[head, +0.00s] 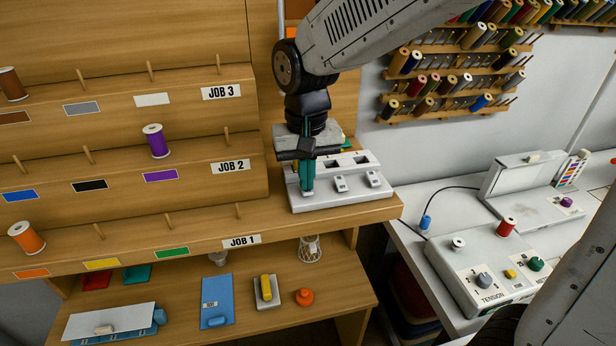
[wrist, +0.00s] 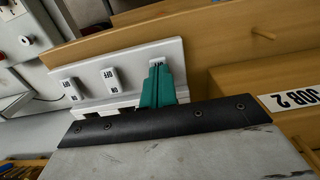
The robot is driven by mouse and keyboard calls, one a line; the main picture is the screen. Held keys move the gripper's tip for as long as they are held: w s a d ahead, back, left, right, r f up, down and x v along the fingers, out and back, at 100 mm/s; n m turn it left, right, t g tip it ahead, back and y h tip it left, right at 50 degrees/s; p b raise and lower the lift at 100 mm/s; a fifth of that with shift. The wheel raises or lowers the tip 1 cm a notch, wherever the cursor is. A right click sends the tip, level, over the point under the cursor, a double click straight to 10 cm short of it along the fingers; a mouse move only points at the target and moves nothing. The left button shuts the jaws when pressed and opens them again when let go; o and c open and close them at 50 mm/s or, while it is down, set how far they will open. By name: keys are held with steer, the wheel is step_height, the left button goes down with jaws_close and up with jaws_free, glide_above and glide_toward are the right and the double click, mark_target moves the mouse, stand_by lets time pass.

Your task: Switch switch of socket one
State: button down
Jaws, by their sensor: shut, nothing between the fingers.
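A white socket strip (head: 372,190) lies on the wooden shelf at centre in the head view, and also shows in the wrist view (wrist: 150,52). Two white rocker switches show on it, a middle one (head: 340,183) and a right one (head: 373,178). In the wrist view these two switches (wrist: 111,78) carry ON and OFF marks. My gripper (head: 307,188) has green fingers, shut and empty, pointing down at the strip's left end. In the wrist view the fingertips (wrist: 158,66) cover the spot in line with the two switches. Any switch there is hidden, and contact cannot be told.
Stepped wooden racks with JOB labels and thread spools, including a purple spool (head: 156,141), stand left. A white machine with knobs (head: 480,278) is on the right table. A spool rack (head: 455,75) hangs on the wall. Lower shelf holds a blue card (head: 217,300) and small items.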

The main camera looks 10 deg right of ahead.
steer(key=shift+w+d+f, duration=0.1)
steer(key=shift+w+f, duration=0.15)
steer(key=shift+w+r, duration=0.2)
steer(key=shift+r, duration=0.25)
step_height(320, 180, up, 14)
steer(key=shift+s+f, duration=0.2)
steer(key=shift+s, duration=0.05)
steer(key=shift+s+r, duration=0.1)
steer(key=shift+s, duration=0.25)
step_height(320, 180, down, 14)
steer(key=shift+f, duration=0.1)
